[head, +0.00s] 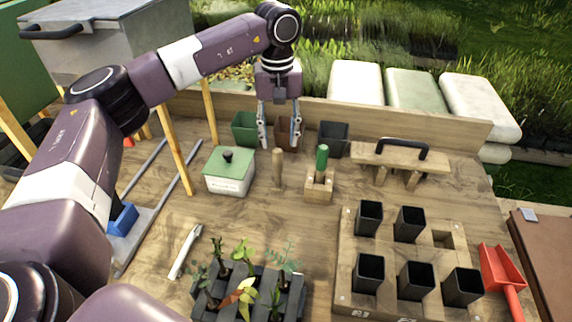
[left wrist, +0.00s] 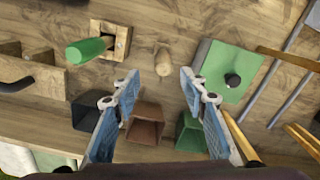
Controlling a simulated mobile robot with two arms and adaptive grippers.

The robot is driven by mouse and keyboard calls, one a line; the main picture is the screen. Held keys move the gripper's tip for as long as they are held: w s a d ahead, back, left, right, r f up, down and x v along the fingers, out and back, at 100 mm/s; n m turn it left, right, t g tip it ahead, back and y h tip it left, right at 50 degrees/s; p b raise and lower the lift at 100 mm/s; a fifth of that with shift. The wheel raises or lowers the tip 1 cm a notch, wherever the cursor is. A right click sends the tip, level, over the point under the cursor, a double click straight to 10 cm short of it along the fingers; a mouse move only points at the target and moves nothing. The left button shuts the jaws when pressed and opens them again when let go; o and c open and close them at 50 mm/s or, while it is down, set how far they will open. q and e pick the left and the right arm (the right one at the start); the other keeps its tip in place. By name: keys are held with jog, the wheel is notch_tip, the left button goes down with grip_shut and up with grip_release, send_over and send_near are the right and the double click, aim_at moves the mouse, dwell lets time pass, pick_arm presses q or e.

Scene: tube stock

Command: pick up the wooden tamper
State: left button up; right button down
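The wooden tamper (head: 278,168) appears to be the plain, pale wooden peg standing upright on the bench, between the white box with a green lid and the green-handled tool. It also shows in the left wrist view (left wrist: 163,60), seen from above, ahead of the gap between the fingertips. My left gripper (head: 279,143) is open and empty, pointing down above the back of the bench. In the left wrist view its fingers (left wrist: 160,78) are spread wide, with the tamper apart from both. My right gripper is not in view.
The green-lidded box (head: 230,170) stands left of the tamper. The green-handled tool (head: 321,158) stands in a wooden block (head: 319,190) at its right. Brown (left wrist: 146,124), green and black pots stand behind. A seedling tray (head: 292,297) and pot rack (head: 350,251) are nearer.

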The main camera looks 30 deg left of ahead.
aim_at(278, 159)
pick_arm(q)
jog(key=f+p, duration=0.1)
jog(key=f, duration=0.1)
jog(key=f+p, duration=0.1)
jog(key=f, duration=0.3)
jog(key=shift+s+a+f+p, duration=0.1)
jog(key=shift+s+a+p, duration=0.05)
jog(key=shift+s+p, duration=0.2)
jog(key=shift+w+f, duration=0.1)
jog(key=shift+f, duration=0.45)
grip_shut()
